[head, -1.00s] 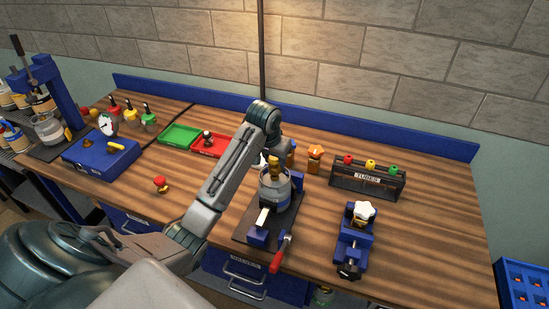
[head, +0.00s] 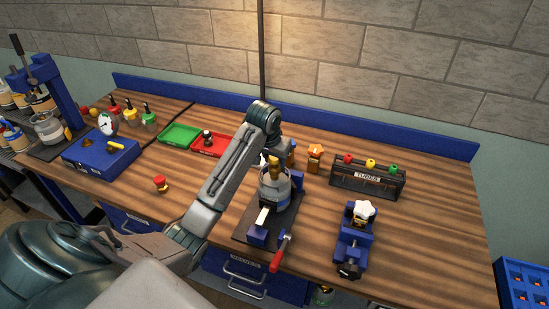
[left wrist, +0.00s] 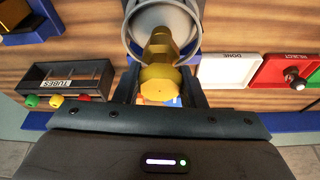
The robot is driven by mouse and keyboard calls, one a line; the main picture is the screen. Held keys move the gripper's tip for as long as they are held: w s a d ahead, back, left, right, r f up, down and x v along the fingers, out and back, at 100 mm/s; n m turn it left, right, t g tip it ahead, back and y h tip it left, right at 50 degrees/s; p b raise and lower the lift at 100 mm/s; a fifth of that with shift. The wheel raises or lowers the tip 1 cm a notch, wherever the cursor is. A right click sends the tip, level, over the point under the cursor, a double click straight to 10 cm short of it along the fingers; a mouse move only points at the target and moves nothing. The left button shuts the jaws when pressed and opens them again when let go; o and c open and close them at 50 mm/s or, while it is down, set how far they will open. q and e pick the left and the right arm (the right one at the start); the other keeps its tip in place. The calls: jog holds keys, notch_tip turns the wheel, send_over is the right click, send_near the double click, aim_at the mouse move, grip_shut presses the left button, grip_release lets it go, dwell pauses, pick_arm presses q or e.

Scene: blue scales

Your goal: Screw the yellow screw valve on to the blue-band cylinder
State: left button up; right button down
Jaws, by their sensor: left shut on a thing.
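The yellow screw valve (head: 274,166) is brass-yellow and stands upright at the top of a grey cylinder (head: 274,190). My left gripper (left wrist: 160,88) is shut on the valve, whose hexagonal yellow end (left wrist: 160,84) shows between the fingers in the left wrist view. The cylinder's grey collar (left wrist: 138,30) rings the valve there. The cylinder stands in a blue vise (head: 259,236) with a red-handled crank. I cannot make out its band, nor how far the valve is threaded. My right gripper is out of view.
A black tubes rack (head: 367,183) and a second blue vise (head: 355,240) stand to the right. Green (head: 180,134) and red (head: 210,145) trays and a blue gauge box (head: 100,156) are to the left. A red-topped part (head: 160,184) stands on open table.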

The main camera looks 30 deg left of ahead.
aim_at(274, 169)
pick_arm(q)
jog(key=shift+f+b, duration=0.3)
jog(key=shift+f, duration=0.9)
jog(key=o, duration=1.2)
